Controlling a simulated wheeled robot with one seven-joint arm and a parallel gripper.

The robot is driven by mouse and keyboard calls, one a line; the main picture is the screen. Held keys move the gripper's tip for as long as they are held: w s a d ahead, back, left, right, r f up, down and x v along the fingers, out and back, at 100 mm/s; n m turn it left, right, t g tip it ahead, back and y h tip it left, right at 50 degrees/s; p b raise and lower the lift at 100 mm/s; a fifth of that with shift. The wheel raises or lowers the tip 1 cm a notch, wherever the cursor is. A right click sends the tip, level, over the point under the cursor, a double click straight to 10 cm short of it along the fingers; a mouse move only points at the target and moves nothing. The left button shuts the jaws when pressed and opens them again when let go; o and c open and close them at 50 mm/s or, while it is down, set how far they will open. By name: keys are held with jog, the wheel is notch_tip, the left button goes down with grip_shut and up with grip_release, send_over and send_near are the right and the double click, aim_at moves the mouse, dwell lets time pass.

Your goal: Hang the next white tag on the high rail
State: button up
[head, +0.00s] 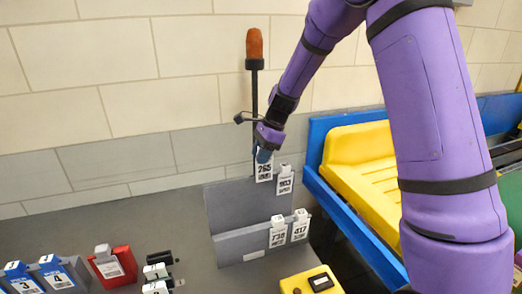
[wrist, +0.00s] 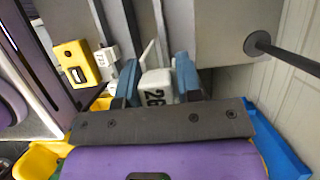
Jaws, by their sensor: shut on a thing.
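My gripper (head: 264,150) is shut on a white tag (head: 264,173) printed 265. The tag is upright at the top edge of the grey rack, at the high rail (head: 232,182); I cannot tell whether it touches the rail. In the wrist view the blue fingers of my gripper (wrist: 157,78) pinch the white tag (wrist: 156,92) from both sides. Another white tag, 903 (head: 285,182), hangs on the high rail just right of it. White tags 738 (head: 278,235) and 417 (head: 300,229) hang on the low rail (head: 238,243).
A dark post with an orange-brown top (head: 254,45) stands behind the rack. A yellow box (head: 310,281) sits in front. A red holder (head: 112,264) and blue tags (head: 56,273) are at left. A blue-framed conveyor (head: 350,232) with a yellow tray (head: 362,150) runs at right.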

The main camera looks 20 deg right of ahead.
aim_at(261, 173)
jog(key=shift+f, duration=3.55)
jog(key=o, duration=1)
